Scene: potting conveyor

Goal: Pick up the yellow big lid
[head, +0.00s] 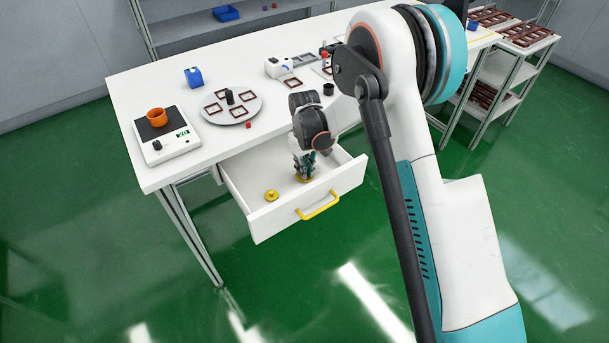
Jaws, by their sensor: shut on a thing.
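My gripper (304,174) reaches down into the open white drawer (257,217). It is shut on a yellow lid (303,180), the larger-looking of two yellow lids. The fingers and wrist hide most of this lid; only parts of its yellow edge show at the fingertips. I cannot tell whether it touches the drawer floor. A second yellow lid (271,196) with a raised knob lies apart on the drawer floor, to the left of my gripper.
The drawer's walls surround my gripper, and a yellow handle (318,206) is on its front. Above is the white table (190,100) with a scale (160,145) bearing an orange cup (157,117), a round plate (257,106) with brown frames, and a blue box (194,77).

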